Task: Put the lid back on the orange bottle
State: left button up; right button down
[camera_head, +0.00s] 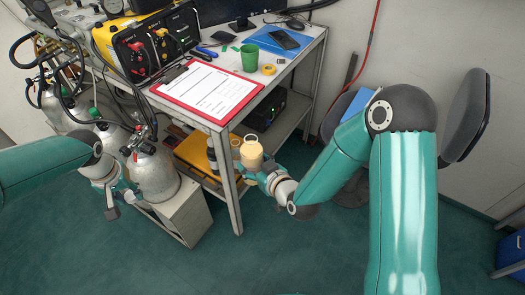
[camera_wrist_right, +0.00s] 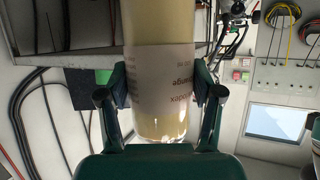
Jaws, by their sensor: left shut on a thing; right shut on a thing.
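The orange bottle (camera_head: 251,157) is pale orange with a lighter label and stands upright in the head view. A pale ring shows at its top, and I see no lid there. My right gripper (camera_head: 254,170) is shut on the bottle, near the table's front leg. In the right wrist view, the bottle (camera_wrist_right: 160,75) sits between the two fingers, with its label text upside down. My left gripper (camera_head: 126,194) is low at the left, beside the gas cylinders and well apart from the bottle. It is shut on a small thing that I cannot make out.
Gas cylinders (camera_head: 153,173) stand between my grippers, in front of the table. The floor (camera_head: 270,262) in front is clear. A chair is at the right.

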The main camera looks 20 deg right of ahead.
jog(key=s+a+n+g+y, duration=0.1)
jog(key=s+a+n+y, duration=0.1)
jog(key=a, duration=0.3)
jog(key=s+a+f+n+g+y, duration=0.1)
jog(key=s+a+n+y, duration=0.2)
jog(key=s+a, duration=0.1)
jog(key=shift+a+g+y, duration=0.3)
jog(key=shift+a, duration=0.2)
pick_arm(q)
jog(key=shift+s+a, duration=0.1)
jog(key=shift+s, duration=0.2)
jog(key=r, duration=0.2)
jog(key=d+r, duration=0.1)
jog(key=shift+s+r, duration=0.15)
jog(key=shift+s, duration=0.15)
jog(key=s+d+r+m, duration=0.2)
jog(key=d+r, duration=0.4)
jog(key=d, duration=0.5)
jog(key=s+d+r+m, duration=0.2)
jog(key=d+r, duration=0.5)
jog(key=d, duration=0.4)
jog(key=shift+d+m+h, duration=0.2)
jog(key=shift+m+h, duration=0.1)
jog(key=shift+m, duration=0.2)
pick_arm(e)
jog(key=shift+w, duration=0.1)
